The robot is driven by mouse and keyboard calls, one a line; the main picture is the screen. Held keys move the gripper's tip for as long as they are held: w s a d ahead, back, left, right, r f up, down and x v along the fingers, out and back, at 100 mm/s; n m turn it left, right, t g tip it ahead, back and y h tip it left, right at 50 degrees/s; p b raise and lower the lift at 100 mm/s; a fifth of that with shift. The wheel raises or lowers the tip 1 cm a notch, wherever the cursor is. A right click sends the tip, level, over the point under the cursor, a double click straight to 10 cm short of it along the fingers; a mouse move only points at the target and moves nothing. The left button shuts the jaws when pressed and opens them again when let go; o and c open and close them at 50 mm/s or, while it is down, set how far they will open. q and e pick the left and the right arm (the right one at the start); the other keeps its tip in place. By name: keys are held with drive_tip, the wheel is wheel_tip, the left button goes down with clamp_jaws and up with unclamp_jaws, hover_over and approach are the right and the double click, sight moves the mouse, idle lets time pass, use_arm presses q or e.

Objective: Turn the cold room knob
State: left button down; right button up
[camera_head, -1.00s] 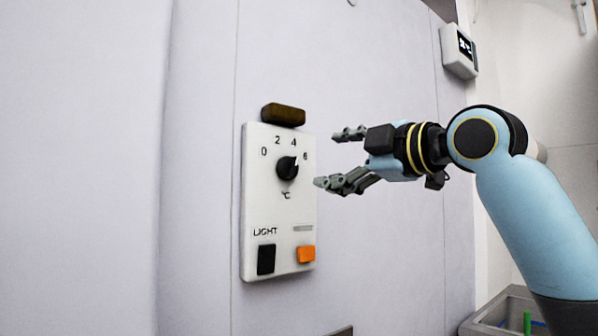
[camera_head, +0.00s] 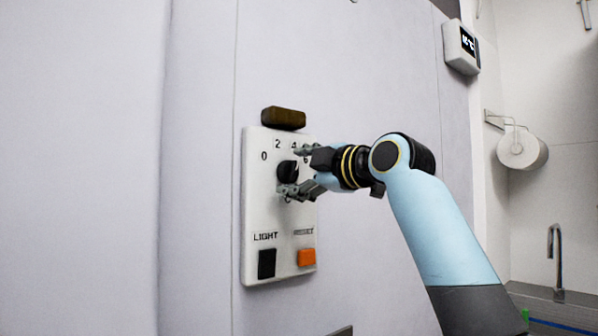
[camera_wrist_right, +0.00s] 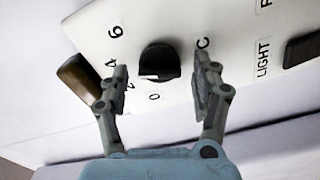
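The black cold room knob (camera_head: 287,172) sits on a white control panel (camera_head: 255,205) with a printed scale that includes 0 and 2. My right gripper (camera_head: 296,172) is at the knob, with one finger above it and one below it in the head view. In the right wrist view the knob (camera_wrist_right: 160,64) lies between the two spread fingertips (camera_wrist_right: 162,88), with gaps on both sides. The right gripper is open there and its fingers are not closed on the knob. Part of the scale is hidden behind the upper finger. My left gripper is out of view.
A black light switch (camera_head: 267,263) and an orange button (camera_head: 306,257) are low on the panel. A dark brown block (camera_head: 283,118) is above it. A small display (camera_head: 461,46), a paper roll (camera_head: 522,149) and a tap (camera_head: 555,258) are at the right.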

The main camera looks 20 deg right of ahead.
drive_tip(key=c, duration=1)
drive_tip(key=m+p, duration=0.2)
drive_tip(key=m, duration=0.1)
drive_tip(key=shift+m, duration=0.4)
drive_tip(key=shift+f+m+p, duration=0.1)
drive_tip(key=shift+m+p, duration=1.1)
drive_tip(key=shift+m, duration=0.8)
drive_tip(key=o, duration=1.2)
